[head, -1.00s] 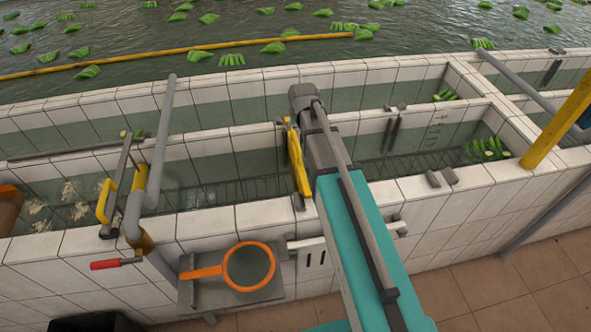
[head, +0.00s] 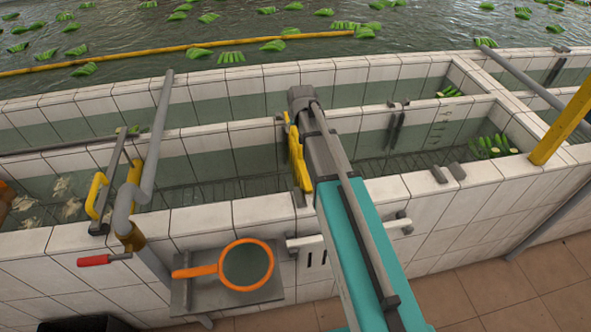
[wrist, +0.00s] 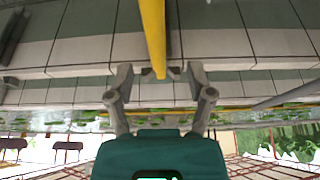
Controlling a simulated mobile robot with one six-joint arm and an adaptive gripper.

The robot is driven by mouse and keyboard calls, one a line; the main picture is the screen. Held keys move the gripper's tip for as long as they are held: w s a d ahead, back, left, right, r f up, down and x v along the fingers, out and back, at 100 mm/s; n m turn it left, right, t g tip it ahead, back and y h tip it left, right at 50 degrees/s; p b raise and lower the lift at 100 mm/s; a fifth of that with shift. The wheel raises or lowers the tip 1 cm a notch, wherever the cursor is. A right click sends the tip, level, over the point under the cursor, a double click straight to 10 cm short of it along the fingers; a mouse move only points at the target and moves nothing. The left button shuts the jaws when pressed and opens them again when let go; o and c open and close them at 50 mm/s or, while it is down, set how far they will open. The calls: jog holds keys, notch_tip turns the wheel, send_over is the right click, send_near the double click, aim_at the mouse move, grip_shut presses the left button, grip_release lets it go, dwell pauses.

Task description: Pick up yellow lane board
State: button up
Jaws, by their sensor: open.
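In the wrist view, the yellow board (wrist: 153,36) runs down from the top edge into the gap between my fingers. My gripper (wrist: 160,72) is open, with one grey finger on each side of the board's lower end. I cannot tell whether either finger touches it. In the head view my arm hides the fingers.
White tiled tank walls (head: 230,217) enclose water channels. A grey pipe (head: 152,150) stands at the left. An orange-rimmed net (head: 270,281) lies on a grey shelf (head: 270,297). A yellow post (head: 561,122) rises at the right. Green banana bunches (head: 493,146) lie in the right-hand channel.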

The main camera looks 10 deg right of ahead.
aim_at(297, 134)
jog(key=shift+w+f+b, duration=0.25)
jog(key=shift+f+b, duration=0.15)
jog(key=shift+f, duration=0.25)
jog(key=shift+f, duration=0.1)
jog(key=b+x, duration=0.3)
jog(key=shift+w+d, duration=0.25)
jog(key=shift+b+x, duration=0.85)
jog(key=shift+x, duration=0.1)
jog(key=shift+f, duration=0.25)
dwell(0.4)
grip_shut()
dwell(0.5)
